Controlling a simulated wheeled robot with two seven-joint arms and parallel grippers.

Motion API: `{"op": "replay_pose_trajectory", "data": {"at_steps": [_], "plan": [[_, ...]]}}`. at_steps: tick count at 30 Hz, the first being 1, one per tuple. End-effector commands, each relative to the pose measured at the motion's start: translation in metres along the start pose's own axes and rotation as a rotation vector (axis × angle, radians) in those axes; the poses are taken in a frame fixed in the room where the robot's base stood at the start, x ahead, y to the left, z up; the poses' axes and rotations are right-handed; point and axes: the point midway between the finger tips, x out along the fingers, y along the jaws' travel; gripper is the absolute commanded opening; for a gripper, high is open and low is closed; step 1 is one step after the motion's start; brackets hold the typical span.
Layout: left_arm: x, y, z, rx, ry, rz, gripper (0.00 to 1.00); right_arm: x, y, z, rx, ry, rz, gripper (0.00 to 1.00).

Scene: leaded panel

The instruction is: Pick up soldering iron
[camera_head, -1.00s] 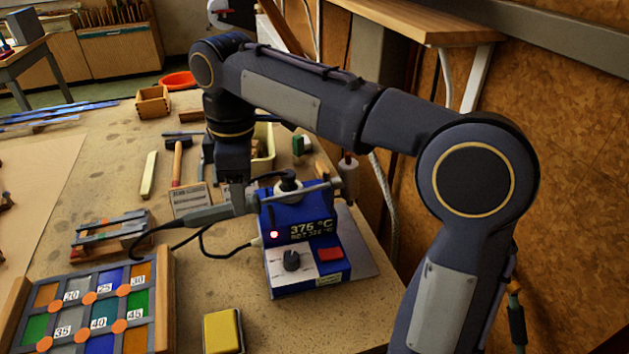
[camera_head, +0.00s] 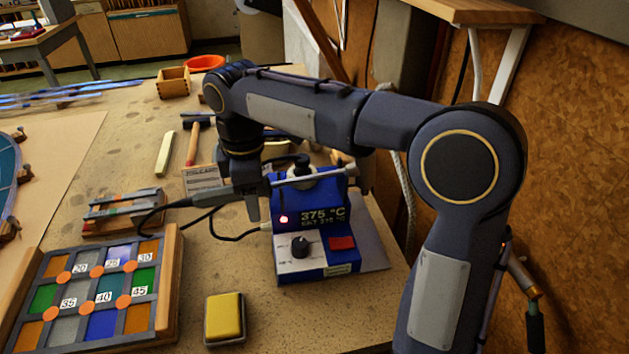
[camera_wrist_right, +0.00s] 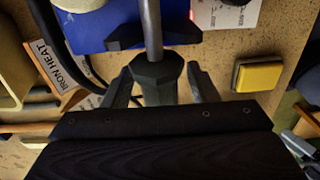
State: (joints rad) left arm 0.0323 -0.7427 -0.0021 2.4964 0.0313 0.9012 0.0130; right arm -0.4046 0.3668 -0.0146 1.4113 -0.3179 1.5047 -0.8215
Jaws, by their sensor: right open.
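The soldering iron (camera_head: 228,193) lies across the blue soldering station (camera_head: 306,235), with its dark handle to the left and its metal shaft to the right. Its black cable loops off the left end. My right gripper (camera_head: 253,204) points down at the handle and partly hides it. In the right wrist view, the iron's handle (camera_wrist_right: 156,76) sits between the two spread fingers of my right gripper (camera_wrist_right: 160,86). Gaps show on both sides of the handle. My left gripper is not in view.
A yellow sponge (camera_head: 225,317) in a tray lies in front of the station. The leaded glass panel (camera_head: 98,296) is at the lower left. A small rack (camera_head: 124,211), a hammer (camera_head: 193,145) and a wooden box (camera_head: 173,83) stand behind. A cork wall (camera_head: 575,200) bounds the right.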

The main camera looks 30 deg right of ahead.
Motion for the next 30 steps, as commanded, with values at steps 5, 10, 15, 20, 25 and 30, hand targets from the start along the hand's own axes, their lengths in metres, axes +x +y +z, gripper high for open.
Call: {"op": "replay_pose_trajectory", "data": {"at_steps": [5, 10, 15, 20, 25, 30], "plan": [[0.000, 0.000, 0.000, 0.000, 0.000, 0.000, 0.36, 0.000, 0.000, 0.000, 0.000, 0.000, 0.000, 0.40], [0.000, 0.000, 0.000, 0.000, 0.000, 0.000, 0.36, -0.001, 0.000, 0.000, 0.000, 0.000, 0.000, 0.18], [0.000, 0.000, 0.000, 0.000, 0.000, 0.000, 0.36, -0.001, 0.000, 0.000, 0.000, 0.000, 0.000, 0.00], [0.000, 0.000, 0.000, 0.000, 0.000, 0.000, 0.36, -0.001, 0.000, 0.000, 0.000, 0.000, 0.000, 0.00], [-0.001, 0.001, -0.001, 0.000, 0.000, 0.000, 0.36, -0.005, 0.000, 0.000, -0.001, 0.000, 0.001, 0.00], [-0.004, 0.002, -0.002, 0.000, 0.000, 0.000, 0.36, -0.022, 0.000, -0.001, -0.001, 0.001, 0.003, 0.00]]}}
